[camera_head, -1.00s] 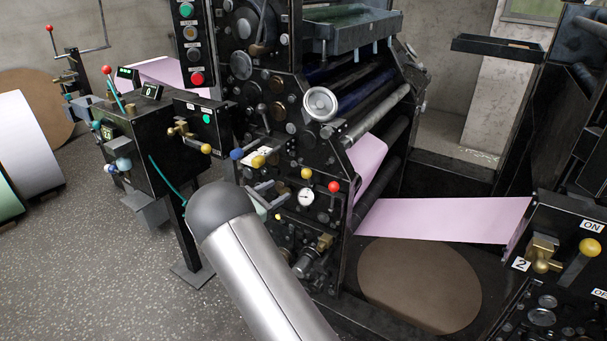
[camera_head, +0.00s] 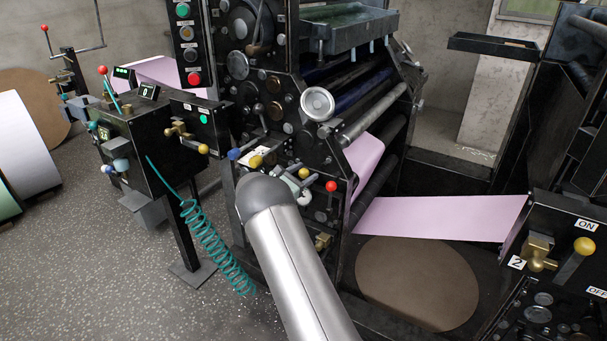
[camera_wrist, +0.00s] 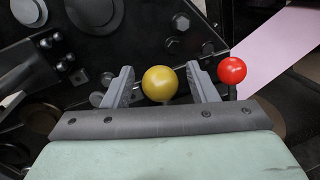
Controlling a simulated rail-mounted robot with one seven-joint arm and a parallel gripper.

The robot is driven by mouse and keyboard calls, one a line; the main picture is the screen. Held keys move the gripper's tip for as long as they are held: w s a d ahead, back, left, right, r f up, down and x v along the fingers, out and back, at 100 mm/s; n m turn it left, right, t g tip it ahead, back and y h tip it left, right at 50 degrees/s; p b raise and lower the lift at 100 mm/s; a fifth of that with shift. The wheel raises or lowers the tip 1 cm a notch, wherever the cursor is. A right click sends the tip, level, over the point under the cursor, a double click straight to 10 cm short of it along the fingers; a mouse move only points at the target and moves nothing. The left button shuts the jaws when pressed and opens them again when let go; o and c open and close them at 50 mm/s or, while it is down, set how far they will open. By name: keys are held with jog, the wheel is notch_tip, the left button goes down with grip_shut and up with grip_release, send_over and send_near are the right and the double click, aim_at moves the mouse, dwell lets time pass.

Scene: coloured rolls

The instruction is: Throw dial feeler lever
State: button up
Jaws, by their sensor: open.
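In the wrist view a yellow ball knob (camera_wrist: 161,84) on a lever shows between the two fingers of my gripper (camera_wrist: 159,72). The fingers are open, with a gap on both sides of the ball. A red ball knob (camera_wrist: 232,70) on a dark stem stands just outside the right finger. In the head view the yellow knob (camera_head: 303,173) and the red knob (camera_head: 331,186) sit low on the press's side, by my arm's end. My arm hides the round white dial and most of my gripper there. No label shows which knob belongs to the dial feeler.
A control box (camera_head: 155,150) with a hanging teal coiled cable (camera_head: 205,240) stands further left. A pink paper web (camera_head: 440,217) crosses on the right.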

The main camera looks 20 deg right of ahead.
grip_shut()
jog(key=shift+s+a+f+h+b, duration=0.1)
jog(key=shift+a+f+h+b, duration=0.3)
jog(key=shift+b, duration=0.8)
jog(key=f+h+b, duration=0.1)
jog(key=h+b, duration=0.1)
jog(key=b, duration=0.1)
jog(key=s+a+f+m+t+h+b, duration=0.1)
jog(key=h+b, duration=0.1)
jog(key=b, duration=0.2)
jog(key=a+f+m+t+h+b, duration=0.1)
jog(key=h+b, duration=0.1)
jog(key=b, duration=0.1)
jog(key=shift+s+a+b, duration=0.1)
jog(key=shift+s+b, duration=0.25)
jog(key=shift+s, duration=0.05)
grip_release()
